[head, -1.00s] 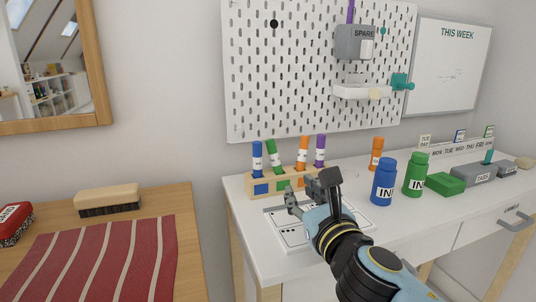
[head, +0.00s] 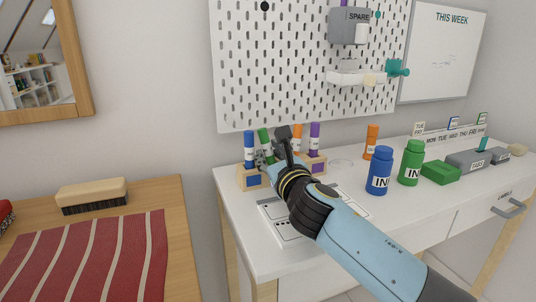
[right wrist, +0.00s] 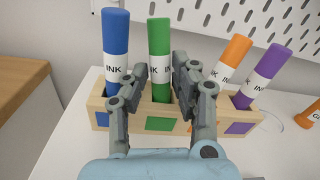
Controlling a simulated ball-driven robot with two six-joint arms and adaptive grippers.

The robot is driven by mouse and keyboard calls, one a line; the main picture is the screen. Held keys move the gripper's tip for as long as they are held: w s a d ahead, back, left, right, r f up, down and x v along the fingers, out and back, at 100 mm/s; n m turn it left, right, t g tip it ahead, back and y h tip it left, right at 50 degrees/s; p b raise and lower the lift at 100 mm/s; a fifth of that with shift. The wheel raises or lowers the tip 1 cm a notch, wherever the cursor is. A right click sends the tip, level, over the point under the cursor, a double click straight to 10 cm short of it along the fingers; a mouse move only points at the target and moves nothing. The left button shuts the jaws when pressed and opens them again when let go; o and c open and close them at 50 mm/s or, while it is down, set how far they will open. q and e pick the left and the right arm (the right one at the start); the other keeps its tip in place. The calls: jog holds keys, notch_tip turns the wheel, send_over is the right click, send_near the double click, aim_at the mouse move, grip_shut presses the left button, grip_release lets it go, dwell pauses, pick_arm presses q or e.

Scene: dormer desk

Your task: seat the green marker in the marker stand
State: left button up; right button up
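The marker stand (head: 241,179) is a wooden block with coloured squares on its front, at the left end of the white desk. The green marker (right wrist: 159,50) stands in the stand above the green square, and its cap also shows in the head view (head: 263,140). It leans slightly left in the head view. My right gripper (right wrist: 160,80) is open, one finger on each side of the green marker. The marker is closer to the right-hand finger; contact is not clear. My gripper hides part of the stand in the head view. My left gripper is out of view.
Blue (head: 379,174) and green (head: 411,163) ink bottles stand to the right. The pegboard (head: 300,70) is behind.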

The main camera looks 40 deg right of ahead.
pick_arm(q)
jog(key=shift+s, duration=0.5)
pick_arm(e)
grip_shut()
